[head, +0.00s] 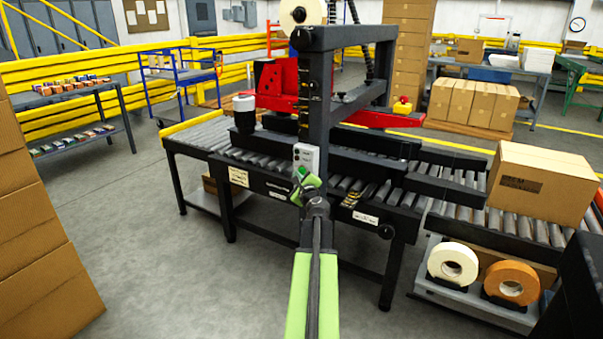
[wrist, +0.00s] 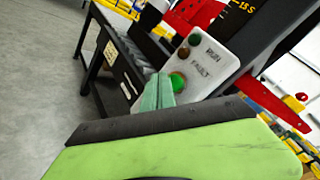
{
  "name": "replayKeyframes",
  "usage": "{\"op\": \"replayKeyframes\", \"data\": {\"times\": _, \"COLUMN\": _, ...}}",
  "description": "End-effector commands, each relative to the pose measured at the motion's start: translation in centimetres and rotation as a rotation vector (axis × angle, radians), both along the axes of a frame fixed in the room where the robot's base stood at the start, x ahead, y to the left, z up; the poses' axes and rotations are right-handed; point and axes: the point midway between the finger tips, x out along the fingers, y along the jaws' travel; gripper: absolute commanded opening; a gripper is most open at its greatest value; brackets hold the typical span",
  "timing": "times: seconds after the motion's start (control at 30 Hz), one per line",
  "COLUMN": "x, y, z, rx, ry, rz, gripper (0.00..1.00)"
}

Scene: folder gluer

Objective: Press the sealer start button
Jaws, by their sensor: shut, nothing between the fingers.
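The carton sealer's control box (head: 306,157) is a small pale panel on the dark frame post, above the roller conveyor. In the wrist view the panel (wrist: 212,64) carries a green lamp, a brown-red lamp, the words RUN and FAULT, and a round green button (wrist: 178,81). My gripper (head: 304,178) is shut and empty, just below and in front of the box. In the wrist view the shut green fingertips (wrist: 159,79) lie just left of the green button, over the panel's lower left edge. I cannot tell whether they touch it.
The dark sealer frame (head: 318,92) stands over the roller conveyor (head: 210,137). A carton (head: 543,184) sits on the rollers at right, above tape rolls (head: 511,284). Stacked cardboard (head: 40,230) stands at left. The floor between is clear.

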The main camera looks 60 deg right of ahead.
Motion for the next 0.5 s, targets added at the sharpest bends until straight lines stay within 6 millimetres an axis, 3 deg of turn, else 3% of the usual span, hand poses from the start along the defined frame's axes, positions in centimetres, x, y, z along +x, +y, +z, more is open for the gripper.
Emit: {"op": "replayKeyframes", "data": {"times": 0.5, "x": -0.03, "y": -0.8, "z": 0.02, "rx": 0.0, "ry": 0.0, "rz": -0.001, "gripper": 0.0}}
